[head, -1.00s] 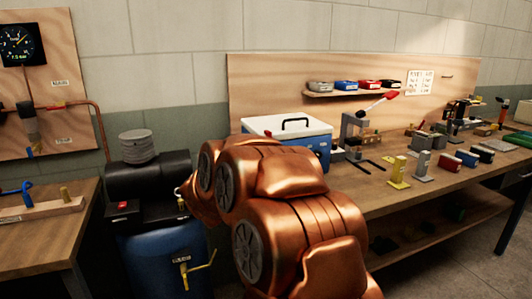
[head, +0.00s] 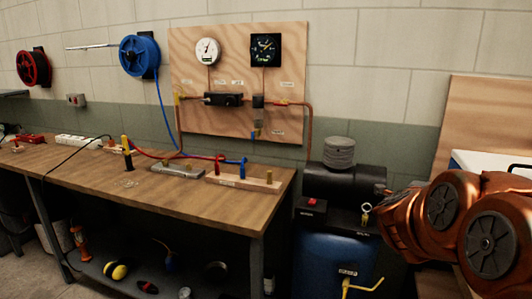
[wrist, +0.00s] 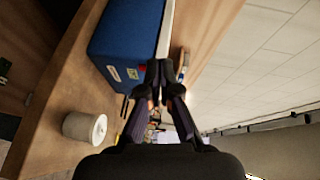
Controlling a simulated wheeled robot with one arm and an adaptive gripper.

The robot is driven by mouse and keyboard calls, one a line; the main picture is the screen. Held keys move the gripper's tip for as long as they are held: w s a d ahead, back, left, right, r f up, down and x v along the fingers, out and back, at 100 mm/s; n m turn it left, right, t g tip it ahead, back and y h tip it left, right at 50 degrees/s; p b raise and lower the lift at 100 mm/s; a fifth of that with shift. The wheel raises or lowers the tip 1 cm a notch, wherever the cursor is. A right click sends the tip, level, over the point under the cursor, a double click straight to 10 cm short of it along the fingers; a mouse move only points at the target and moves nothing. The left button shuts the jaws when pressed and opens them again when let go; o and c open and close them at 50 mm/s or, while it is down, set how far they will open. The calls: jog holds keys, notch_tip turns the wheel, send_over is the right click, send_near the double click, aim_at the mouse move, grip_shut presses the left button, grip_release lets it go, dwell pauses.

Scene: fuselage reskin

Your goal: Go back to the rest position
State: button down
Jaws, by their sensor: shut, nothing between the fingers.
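My gripper (wrist: 157,72) shows in the wrist view with its two dark fingers together and nothing between them. It points past a blue box (wrist: 120,40) with a pale lid edge. I cannot tell how far apart they are. In the head view my copper-coloured arm comes in at the right edge, in front of the wall and bench there. My gripper itself is not visible in the head view.
A blue compressor (head: 335,262) with a black top stands beside my arm. A wooden bench (head: 110,195) with hoses and fittings fills the left. A gauge board (head: 225,120) hangs on the wall. A pale cylinder (wrist: 84,128) stands on a wooden surface in the wrist view.

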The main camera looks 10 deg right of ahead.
jog(key=w+a+n+t+y+p, duration=0.4)
jog(key=a+n+y, duration=0.45)
jog(key=a, duration=0.85)
jog(key=s+a+f+n+g+y+p, duration=0.1)
jog(key=s+a+f+n+g+y, duration=0.2)
jog(key=a, duration=0.4)
jog(key=s+a+f+n+g+y, duration=0.1)
jog(key=s+a+n+y, duration=0.15)
jog(key=a+n, duration=0.4)
jog(key=s+a+f+n+g+y+p, duration=0.1)
jog(key=s+a+f+n+g, duration=0.15)
jog(key=s, duration=0.45)
jog(key=s+a+f+n+g+y+p, duration=0.1)
jog(key=s+a+f+n+g+p, duration=0.2)
jog(key=s, duration=0.4)
jog(key=s+d+n+g+h, duration=0.2)
jog(key=s+n+g, duration=0.2)
jog(key=s, duration=1.4)
jog(key=shift+r+g+p, duration=0.35)
jog(key=shift+r+g, duration=0.1)
jog(key=shift+g, duration=0.5)
jog(key=shift+s+d, duration=0.1)
jog(key=shift+d, duration=0.1)
